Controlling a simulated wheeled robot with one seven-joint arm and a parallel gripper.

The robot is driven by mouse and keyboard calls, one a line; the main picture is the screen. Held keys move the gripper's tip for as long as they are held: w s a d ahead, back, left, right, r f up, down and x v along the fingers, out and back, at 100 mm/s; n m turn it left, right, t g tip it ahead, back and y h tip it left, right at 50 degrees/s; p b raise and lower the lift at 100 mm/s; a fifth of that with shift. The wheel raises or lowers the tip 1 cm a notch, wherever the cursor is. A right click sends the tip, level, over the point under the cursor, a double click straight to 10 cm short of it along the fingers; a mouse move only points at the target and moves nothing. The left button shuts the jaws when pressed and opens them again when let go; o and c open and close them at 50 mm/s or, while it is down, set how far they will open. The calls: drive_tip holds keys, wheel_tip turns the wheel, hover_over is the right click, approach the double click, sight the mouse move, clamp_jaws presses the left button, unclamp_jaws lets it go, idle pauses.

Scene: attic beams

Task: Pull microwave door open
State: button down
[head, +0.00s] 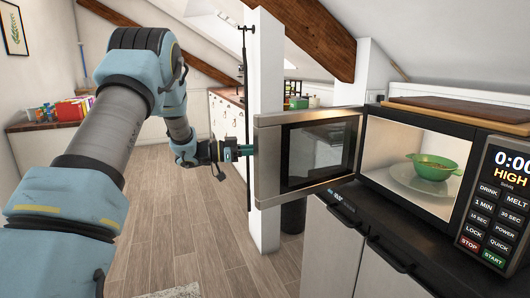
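The microwave (437,122) stands on the dark counter at the right. Its door (271,165) is swung wide open towards the left, showing the dark window and silver frame. Inside the lit cavity a green bowl (434,166) sits on the glass turntable plate (408,180). The control panel (497,203) shows "0:00 HIGH". My gripper (247,150) is at the outer left edge of the door, with its green fingertips against or right beside that edge. Whether the fingers are closed on the door or a handle cannot be made out at this size.
A wooden board (458,109) lies on top of the microwave. A white post (266,68) stands behind the door and my gripper. Dark-handled cabinets (335,250) are below the counter. The wooden floor (190,225) is open at the lower left and middle.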

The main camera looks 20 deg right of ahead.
drive_tip(key=shift+w, duration=0.35)
drive_tip(key=c, duration=1.1)
unclamp_jaws()
drive_tip(key=shift+o, duration=0.2)
drive_tip(key=b+v, duration=0.2)
drive_tip(key=v, duration=0.8)
drive_tip(key=shift+a+b, duration=0.3)
drive_tip(key=shift+a, duration=0.05)
drive_tip(key=shift+w, duration=0.1)
